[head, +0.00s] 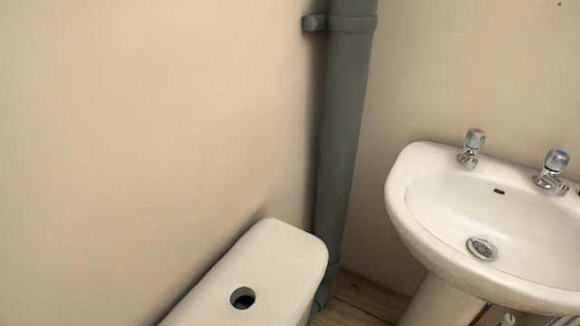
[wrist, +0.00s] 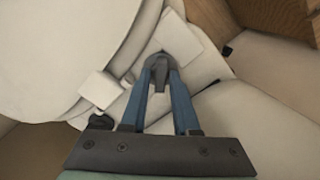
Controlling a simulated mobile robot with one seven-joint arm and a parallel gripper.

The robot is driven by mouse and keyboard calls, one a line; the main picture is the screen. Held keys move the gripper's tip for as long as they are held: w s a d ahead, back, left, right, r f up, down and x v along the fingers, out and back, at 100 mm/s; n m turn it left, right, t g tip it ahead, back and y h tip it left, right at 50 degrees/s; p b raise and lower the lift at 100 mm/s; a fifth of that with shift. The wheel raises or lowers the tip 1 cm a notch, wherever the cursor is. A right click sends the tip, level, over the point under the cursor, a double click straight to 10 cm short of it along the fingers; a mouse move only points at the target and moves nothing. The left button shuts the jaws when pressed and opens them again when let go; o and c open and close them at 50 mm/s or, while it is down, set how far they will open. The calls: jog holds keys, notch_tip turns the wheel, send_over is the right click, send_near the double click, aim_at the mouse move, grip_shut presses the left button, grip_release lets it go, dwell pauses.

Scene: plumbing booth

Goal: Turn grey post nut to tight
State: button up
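In the wrist view, my gripper (wrist: 160,66) reaches up the picture with two blue fingers. They come close together at their far ends, at a dark grey rounded piece. The far ends are in front of a white block-like surface beside a large rounded white form (wrist: 60,50). My gripper does not show in the head view.
In the head view, a white cistern top (head: 275,265) with a round hole (head: 242,298) stands by the wall. A grey pipe (head: 342,130) rises behind it. A white basin (head: 440,220) with two taps is at right. Brown wood (wrist: 205,18) shows in the wrist view.

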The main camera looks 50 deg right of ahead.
jog(key=shift+o, duration=0.7)
jog(key=shift+r, duration=0.25)
notch_tip(320, 180, up, 12)
jog(key=p, duration=0.5)
jog(key=shift+r, duration=0.25)
jog(key=shift+f, duration=0.1)
